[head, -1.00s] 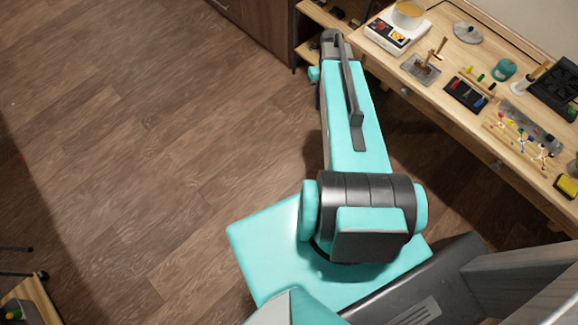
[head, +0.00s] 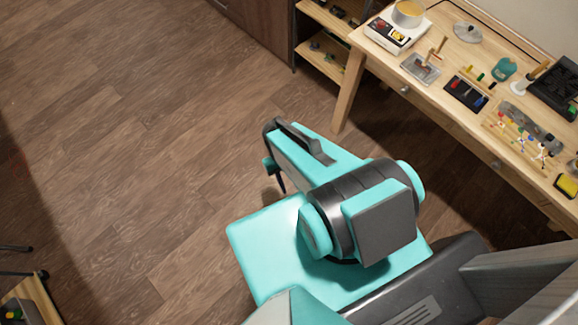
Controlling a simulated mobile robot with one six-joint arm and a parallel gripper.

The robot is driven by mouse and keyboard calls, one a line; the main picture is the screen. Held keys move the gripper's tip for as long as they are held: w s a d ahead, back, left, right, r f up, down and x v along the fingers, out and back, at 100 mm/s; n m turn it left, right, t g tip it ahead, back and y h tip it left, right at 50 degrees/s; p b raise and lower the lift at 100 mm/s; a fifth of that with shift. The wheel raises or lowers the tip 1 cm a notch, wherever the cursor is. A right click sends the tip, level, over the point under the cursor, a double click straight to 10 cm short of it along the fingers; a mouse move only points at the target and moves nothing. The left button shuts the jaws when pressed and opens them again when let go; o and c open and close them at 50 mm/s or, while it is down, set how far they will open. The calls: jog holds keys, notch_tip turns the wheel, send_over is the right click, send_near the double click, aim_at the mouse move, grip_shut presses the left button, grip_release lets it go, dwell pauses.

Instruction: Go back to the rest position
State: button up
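My arm is folded in above my turquoise base in the head view, and its far end points to the upper left. What looks like part of my gripper (head: 277,180) shows as a dark piece below the arm's end, over the bare floor. The arm hides most of it, so its fingers cannot be made out. No held object shows. The arm is clear of the workbench (head: 440,112).
The wooden workbench along the right holds a white device with a bowl (head: 397,36), a grey tray (head: 421,68), a dark tool tray (head: 466,94) and several small tools. An open shelf (head: 325,50) stands at the top. Wood floor (head: 130,150) lies free on the left.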

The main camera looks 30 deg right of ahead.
jog(key=shift+s+a+f, duration=0.1)
jog(key=shift+s, duration=0.2)
notch_tip(320, 180, down, 3)
jog(key=b, duration=0.3)
jog(key=shift+s, duration=0.1)
dwell(0.8)
